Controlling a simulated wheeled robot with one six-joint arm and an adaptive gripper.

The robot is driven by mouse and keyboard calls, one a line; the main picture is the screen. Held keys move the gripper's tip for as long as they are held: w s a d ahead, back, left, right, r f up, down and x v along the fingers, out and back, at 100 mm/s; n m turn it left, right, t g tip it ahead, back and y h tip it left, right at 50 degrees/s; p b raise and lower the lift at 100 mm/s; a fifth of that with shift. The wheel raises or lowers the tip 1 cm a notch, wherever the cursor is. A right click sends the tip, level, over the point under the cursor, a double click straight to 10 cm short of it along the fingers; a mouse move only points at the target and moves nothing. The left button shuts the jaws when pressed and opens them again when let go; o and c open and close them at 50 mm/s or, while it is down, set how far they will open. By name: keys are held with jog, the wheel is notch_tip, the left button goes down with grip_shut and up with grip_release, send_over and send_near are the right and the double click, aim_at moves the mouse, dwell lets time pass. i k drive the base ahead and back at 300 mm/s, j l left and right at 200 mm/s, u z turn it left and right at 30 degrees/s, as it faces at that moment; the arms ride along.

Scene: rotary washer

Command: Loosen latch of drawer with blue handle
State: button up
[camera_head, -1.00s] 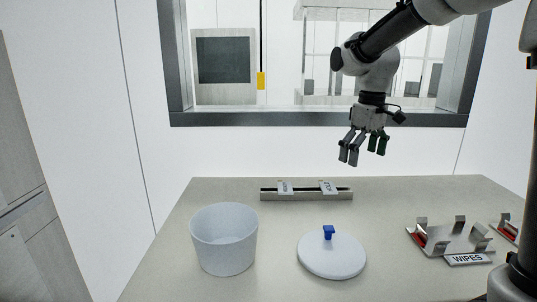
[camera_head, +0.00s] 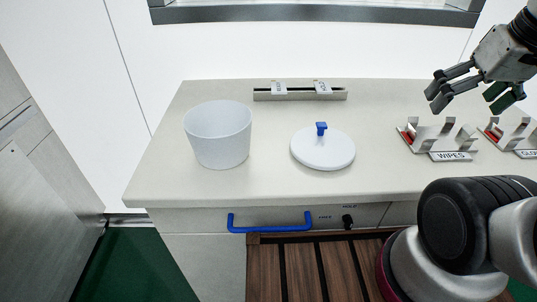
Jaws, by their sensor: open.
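The drawer (camera_head: 220,218) is in the front of the counter and looks shut. Its blue handle (camera_head: 270,228) is a horizontal bar. To the right of the handle is a small black latch knob (camera_head: 347,221), with small lettering beside it that I cannot read fully. My gripper (camera_head: 470,100) is at the upper right, above the counter's right part near the metal holders, far from the latch. Its fingers are spread open and nothing is between them.
On the counter (camera_head: 250,185) stand a white bucket (camera_head: 219,140), a white round lid (camera_head: 322,152) with a blue knob, a metal rail (camera_head: 300,94) and a WIPES holder (camera_head: 440,140). A slatted wooden surface (camera_head: 300,272) lies below the drawer.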

aim_at(347, 219)
jog(key=k, duration=0.3)
jog(key=k+l, duration=0.45)
jog(key=l, duration=0.15)
jog(key=k+l, duration=0.45)
jog(key=l+u, duration=0.05)
jog(key=l, duration=0.1)
